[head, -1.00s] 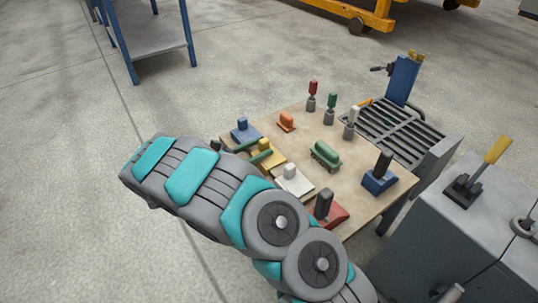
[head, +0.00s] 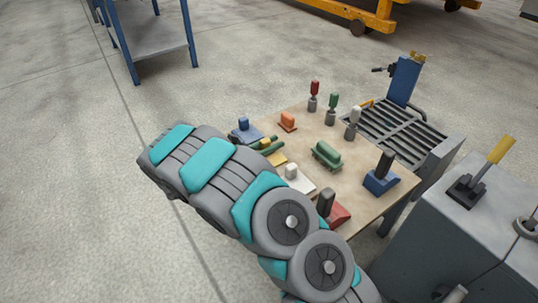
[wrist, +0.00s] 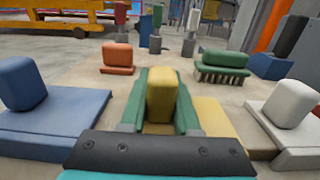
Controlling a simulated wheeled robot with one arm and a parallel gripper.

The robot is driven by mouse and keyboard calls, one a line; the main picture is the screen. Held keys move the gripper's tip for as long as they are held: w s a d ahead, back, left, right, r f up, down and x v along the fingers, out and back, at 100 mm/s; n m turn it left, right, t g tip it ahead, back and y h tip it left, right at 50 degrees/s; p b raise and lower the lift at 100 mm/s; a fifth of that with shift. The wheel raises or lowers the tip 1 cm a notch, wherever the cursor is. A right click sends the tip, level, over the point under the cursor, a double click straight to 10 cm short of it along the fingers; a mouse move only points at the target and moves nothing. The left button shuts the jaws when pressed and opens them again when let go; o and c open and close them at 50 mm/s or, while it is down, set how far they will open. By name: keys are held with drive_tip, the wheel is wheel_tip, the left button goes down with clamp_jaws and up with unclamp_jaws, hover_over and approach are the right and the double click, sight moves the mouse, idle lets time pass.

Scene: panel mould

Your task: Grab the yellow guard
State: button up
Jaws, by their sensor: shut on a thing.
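The yellow guard is a flat plate with an upright rounded block for a handle. In the head view the guard (head: 278,159) lies on the table behind my arm, partly hidden by it. In the wrist view its handle (wrist: 162,97) stands between the two green fingers of my gripper (wrist: 163,84), and its plate (wrist: 216,116) shows to the right. My gripper is shut on the handle, one finger on each side. In the head view my gripper (head: 268,147) shows as green fingers at the guard. The plate's near part is hidden by my gripper.
A blue guard (wrist: 42,105) stands close left and a white one (wrist: 290,105) close right. An orange piece (wrist: 118,57) and a green brush-like block (wrist: 222,65) lie beyond. A red-based piece (head: 335,212) and a blue-based piece (head: 380,180) stand nearer the table's right side.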

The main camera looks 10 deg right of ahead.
clamp_jaws()
